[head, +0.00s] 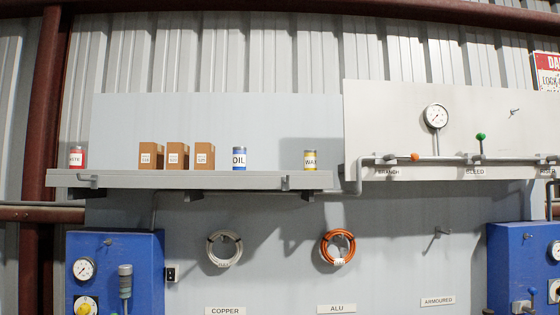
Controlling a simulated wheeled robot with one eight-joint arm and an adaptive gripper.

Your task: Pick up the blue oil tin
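The blue oil tin (239,159) stands upright on a grey wall shelf (200,181) in the head view. It has a blue body and a white label reading OIL. It is right of the brown boxes and left of a yellow tin, with a gap on each side. My gripper is not in view.
On the shelf stand a red tin (77,157), three brown boxes (172,155) and a yellow tin (310,160). Below hang a white coil (224,248) and an orange coil (338,247). A pipe with a gauge (435,116) runs right of the shelf. Blue cabinets (140,250) flank the lower wall.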

